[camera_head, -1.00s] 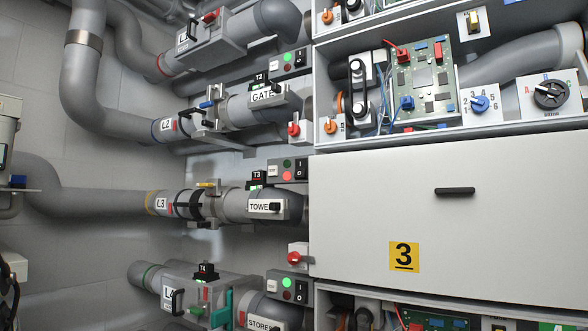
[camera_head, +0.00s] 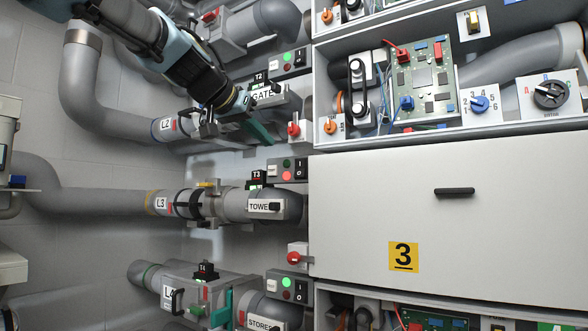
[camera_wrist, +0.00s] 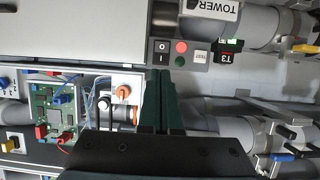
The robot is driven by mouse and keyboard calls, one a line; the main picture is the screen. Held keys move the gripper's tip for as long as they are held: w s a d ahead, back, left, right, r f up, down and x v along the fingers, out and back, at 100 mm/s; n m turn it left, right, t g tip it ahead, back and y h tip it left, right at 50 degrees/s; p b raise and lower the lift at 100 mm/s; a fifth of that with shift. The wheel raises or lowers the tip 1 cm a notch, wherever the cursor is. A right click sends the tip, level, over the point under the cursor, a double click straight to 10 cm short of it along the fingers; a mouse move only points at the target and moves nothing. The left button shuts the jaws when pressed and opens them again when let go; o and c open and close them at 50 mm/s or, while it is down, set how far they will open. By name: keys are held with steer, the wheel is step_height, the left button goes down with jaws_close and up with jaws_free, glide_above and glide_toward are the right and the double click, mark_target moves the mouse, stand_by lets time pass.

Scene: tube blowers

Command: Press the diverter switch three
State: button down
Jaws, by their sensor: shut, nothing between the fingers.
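The black switch block labelled T3 (camera_head: 258,178) stands on the L3 pipe run, above the TOWER label, and is upright. My gripper (camera_head: 263,136) reaches in from the upper left, in front of the L2 pipe run and above T3. Its teal fingers are shut and empty. The dark green fingertips (camera_wrist: 162,82) also show in the wrist view, pressed together.
Beside T3 is a grey control box (camera_head: 287,169) with green and red buttons and a rocker. Another block, T2 (camera_head: 260,82), stands above my gripper. A large white panel marked 3 (camera_head: 400,200) fills the right. Pipe L3 (camera_head: 100,201) runs to the left.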

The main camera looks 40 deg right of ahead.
mark_target(300, 173)
steer(key=p+x, duration=0.8)
steer(key=x, duration=0.5)
steer(key=shift+w+d+p, duration=0.1)
steer(key=shift+p, duration=0.2)
steer(key=shift+w+d+f, duration=0.1)
steer(key=shift+d+f, duration=0.15)
steer(key=shift+d, duration=0.05)
steer(key=shift+f, duration=0.1)
steer(key=shift+f+b, duration=0.15)
steer(key=shift+b, duration=0.35)
steer(key=shift+d+f+b, duration=0.1)
steer(key=shift+f+b, duration=0.1)
steer(key=shift+b, duration=0.55)
steer(key=shift+r+h+b, duration=0.1)
steer(key=shift+h+b, duration=0.2)
steer(key=shift+b, duration=0.05)
steer(key=shift+d+r+p, duration=0.1)
steer(key=shift+r+p, duration=0.15)
steer(key=shift+p, duration=0.15)
